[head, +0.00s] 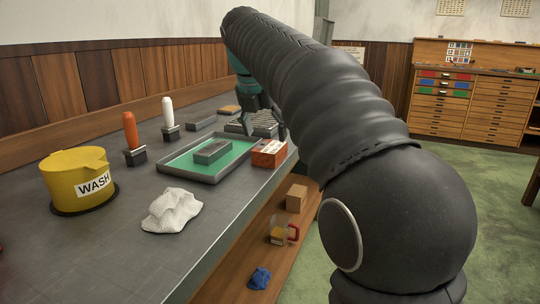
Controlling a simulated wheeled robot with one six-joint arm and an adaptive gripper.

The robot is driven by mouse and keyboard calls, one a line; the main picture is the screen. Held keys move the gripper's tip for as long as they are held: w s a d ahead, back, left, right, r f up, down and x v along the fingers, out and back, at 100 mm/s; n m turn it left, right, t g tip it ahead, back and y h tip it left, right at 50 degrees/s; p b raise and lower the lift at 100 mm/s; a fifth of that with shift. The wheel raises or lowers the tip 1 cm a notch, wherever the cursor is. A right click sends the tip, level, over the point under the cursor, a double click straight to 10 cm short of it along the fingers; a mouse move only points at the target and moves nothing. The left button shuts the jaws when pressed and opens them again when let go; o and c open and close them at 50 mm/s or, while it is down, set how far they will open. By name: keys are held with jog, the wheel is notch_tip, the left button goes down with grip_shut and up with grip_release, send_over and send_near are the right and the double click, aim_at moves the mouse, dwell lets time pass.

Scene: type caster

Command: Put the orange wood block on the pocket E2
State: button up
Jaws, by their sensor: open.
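My gripper (264,128) is teal and hangs over the far part of the bench, its fingers spread apart with nothing seen between them. A dark slotted tray (262,118) lies partly behind the fingers. A small flat orange-tan piece (230,109) lies beyond it on the bench; it may be the orange wood block, but it is too small to be sure. A red-orange box (269,153) with a white label stands at the bench's front edge, nearer than the gripper. No pocket marked E2 can be read.
A green-lined tray (177,169) holds a grey block (212,152). A yellow WASH tub (79,180), white cloth (173,210) and two upright-handled tools (131,132) stand nearer. A lower shelf holds a brown block (297,198), jug (281,232) and blue cloth (260,278).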

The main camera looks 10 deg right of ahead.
aim_at(270, 146)
jog(key=shift+b+x, duration=0.55)
jog(key=shift+x, duration=2.25)
jog(key=shift+d+r, duration=0.1)
jog(key=shift+d, duration=0.1)
jog(key=c, duration=1.1)
jog(key=shift+r, duration=0.1)
